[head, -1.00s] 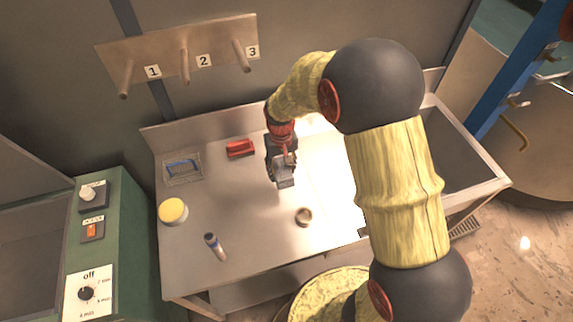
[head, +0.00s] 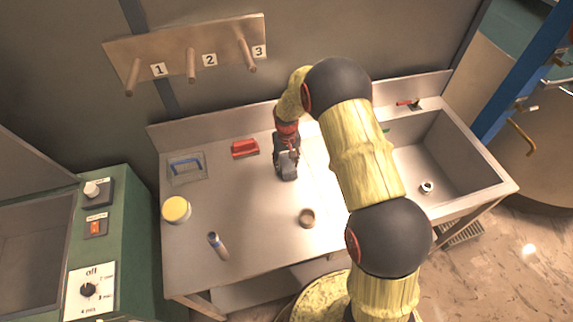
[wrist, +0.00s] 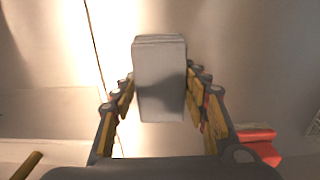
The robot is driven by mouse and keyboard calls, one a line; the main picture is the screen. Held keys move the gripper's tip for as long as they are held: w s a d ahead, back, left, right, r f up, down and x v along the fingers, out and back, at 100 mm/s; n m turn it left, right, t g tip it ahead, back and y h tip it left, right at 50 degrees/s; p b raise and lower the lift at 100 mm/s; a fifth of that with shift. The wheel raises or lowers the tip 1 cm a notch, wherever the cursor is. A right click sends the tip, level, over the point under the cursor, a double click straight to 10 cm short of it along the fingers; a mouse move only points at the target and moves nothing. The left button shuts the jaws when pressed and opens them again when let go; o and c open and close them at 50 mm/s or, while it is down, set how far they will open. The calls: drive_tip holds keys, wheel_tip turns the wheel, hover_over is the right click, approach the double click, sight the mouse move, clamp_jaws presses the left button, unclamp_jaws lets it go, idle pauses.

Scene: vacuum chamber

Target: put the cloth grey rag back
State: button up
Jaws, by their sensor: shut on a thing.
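The grey rag (head: 288,172) looks like a folded, block-shaped grey bundle. It is between the fingers of my gripper (head: 286,158), over the middle of the metal bench top. In the wrist view the rag (wrist: 160,80) stands out beyond the fingers of my gripper (wrist: 160,108), which press on it from both sides. I cannot tell whether its lower end touches the bench.
A red block (head: 245,148) and a blue-handled tool (head: 186,167) lie at the back of the bench (head: 240,200). A sink (head: 440,160) is at right; numbered pegs (head: 191,65) are above.

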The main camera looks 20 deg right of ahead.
drive_tip(key=shift+f, duration=0.25)
drive_tip(key=shift+f, duration=0.2)
drive_tip(key=o, duration=1.2)
drive_tip(key=shift+r, duration=0.15)
